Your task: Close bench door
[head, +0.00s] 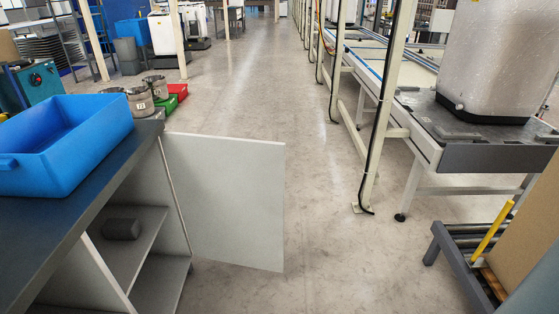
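The bench (98,195) stands at the left with a dark top and light grey sides. Its door (228,203) is a flat light grey panel. It stands wide open, sticking out to the right from the bench's far end into the aisle. The open front shows shelves (137,250) inside, with a small dark grey object (121,229) on one shelf. No handle can be made out on the door. Neither of my grippers is in view.
A blue bin (62,140) sits on the bench top. Metal buckets (140,101) and red and green trays (172,98) stand beyond it. A conveyor line (420,135) and a cardboard box (525,240) stand at the right. The aisle floor (320,240) between is clear.

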